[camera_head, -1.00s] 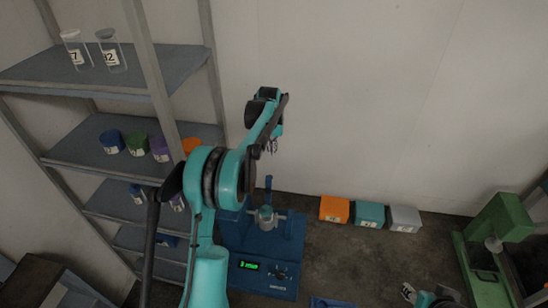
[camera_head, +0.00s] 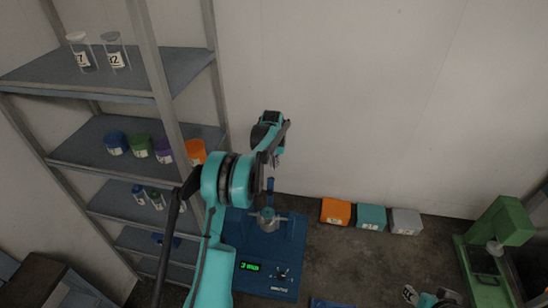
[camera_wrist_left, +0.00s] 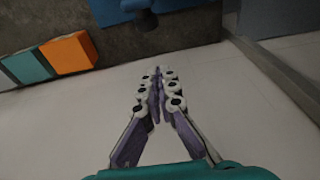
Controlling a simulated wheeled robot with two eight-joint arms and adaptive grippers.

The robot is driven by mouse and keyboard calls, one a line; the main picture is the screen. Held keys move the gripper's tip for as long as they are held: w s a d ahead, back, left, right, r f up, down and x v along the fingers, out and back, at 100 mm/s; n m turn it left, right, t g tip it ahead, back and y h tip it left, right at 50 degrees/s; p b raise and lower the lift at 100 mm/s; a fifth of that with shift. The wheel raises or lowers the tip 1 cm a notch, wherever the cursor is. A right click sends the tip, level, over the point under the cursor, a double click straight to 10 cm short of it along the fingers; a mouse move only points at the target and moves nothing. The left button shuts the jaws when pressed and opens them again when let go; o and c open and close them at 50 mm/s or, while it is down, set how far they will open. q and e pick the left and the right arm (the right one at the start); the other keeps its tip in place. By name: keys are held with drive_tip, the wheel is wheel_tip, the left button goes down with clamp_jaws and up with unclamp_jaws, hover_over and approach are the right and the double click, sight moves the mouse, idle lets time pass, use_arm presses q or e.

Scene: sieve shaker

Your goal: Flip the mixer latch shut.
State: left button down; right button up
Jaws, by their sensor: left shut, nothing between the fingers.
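The mixer is a blue machine (camera_head: 244,285) on the floor with a green lit display and a knob on its front. A blue upright handle (camera_head: 270,187), which looks like its latch, rises above the grey clamp part (camera_head: 267,217) at the middle. In the left wrist view a dark blue rounded end (camera_wrist_left: 146,21), likely the handle's, shows beyond the fingertips. My left gripper (camera_head: 276,161) is just above the handle, apart from it; its fingers are together and empty in the wrist view (camera_wrist_left: 157,76). My right gripper (camera_head: 410,294) shows partly at the bottom edge; its jaws are unclear.
A grey shelf rack (camera_head: 75,85) with jars and coloured containers stands left of the mixer. Orange (camera_head: 336,210), teal (camera_head: 371,216) and grey (camera_head: 405,220) boxes sit along the wall to the right. A green machine (camera_head: 500,225) stands at far right. Floor between is mostly clear.

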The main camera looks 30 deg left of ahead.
sight(271, 188)
use_arm(q)
drive_tip(key=s, duration=0.2)
drive_tip(key=s+d, duration=0.1)
drive_tip(key=shift+s+f+p, duration=0.35)
drive_tip(key=shift+s, duration=0.1)
